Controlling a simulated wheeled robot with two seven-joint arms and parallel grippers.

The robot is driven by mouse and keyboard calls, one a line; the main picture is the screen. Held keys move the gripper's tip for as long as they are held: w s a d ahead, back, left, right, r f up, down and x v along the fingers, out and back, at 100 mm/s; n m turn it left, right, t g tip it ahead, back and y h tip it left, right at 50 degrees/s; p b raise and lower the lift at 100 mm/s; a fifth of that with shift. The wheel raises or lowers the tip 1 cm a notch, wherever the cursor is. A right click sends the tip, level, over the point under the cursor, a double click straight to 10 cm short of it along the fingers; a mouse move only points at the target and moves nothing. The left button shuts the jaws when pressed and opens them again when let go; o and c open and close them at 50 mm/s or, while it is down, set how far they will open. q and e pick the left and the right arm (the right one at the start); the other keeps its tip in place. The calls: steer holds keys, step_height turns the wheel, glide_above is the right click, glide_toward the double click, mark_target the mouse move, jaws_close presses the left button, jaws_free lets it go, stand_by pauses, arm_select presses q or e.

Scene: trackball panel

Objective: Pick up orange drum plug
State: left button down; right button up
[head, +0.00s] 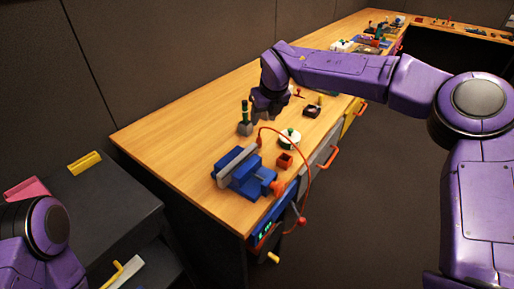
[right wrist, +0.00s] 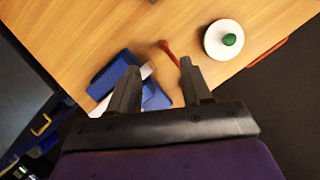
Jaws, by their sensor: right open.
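An orange-red cord (head: 309,172) arcs over the front edge of the wooden bench. Its upper end has a small orange-red plug-like piece (head: 259,142) beside the blue device (head: 240,175). Its lower end has a red knob (head: 302,222) hanging in front of the bench. I cannot tell for certain which end is the drum plug. In the right wrist view, an orange-red elongated piece (right wrist: 168,52) lies just beyond and between the fingertips. My right gripper (head: 266,112) is open and empty above the bench; it also shows in the wrist view (right wrist: 159,67). My left gripper is out of view.
A white disc with a green knob (head: 289,139), a small red-orange box (head: 285,160) and a dark green upright handle (head: 245,118) stand close by. The bench (head: 165,130) is clear at left. A dark cabinet (head: 95,205) stands left of it.

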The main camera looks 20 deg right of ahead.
glide_above(259, 139)
steer(key=s, duration=0.1)
step_height(259, 139, down, 5)
steer(key=f, duration=0.1)
steer(key=f+p, duration=0.1)
steer(key=f, duration=0.1)
steer(key=w+f+p, duration=0.1)
steer(key=f, duration=0.1)
steer(key=shift+d, duration=0.15)
steer(key=shift+w+f, duration=0.1)
steer(key=shift+f, duration=0.3)
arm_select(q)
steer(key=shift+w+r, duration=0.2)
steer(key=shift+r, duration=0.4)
arm_select(e)
jaws_close()
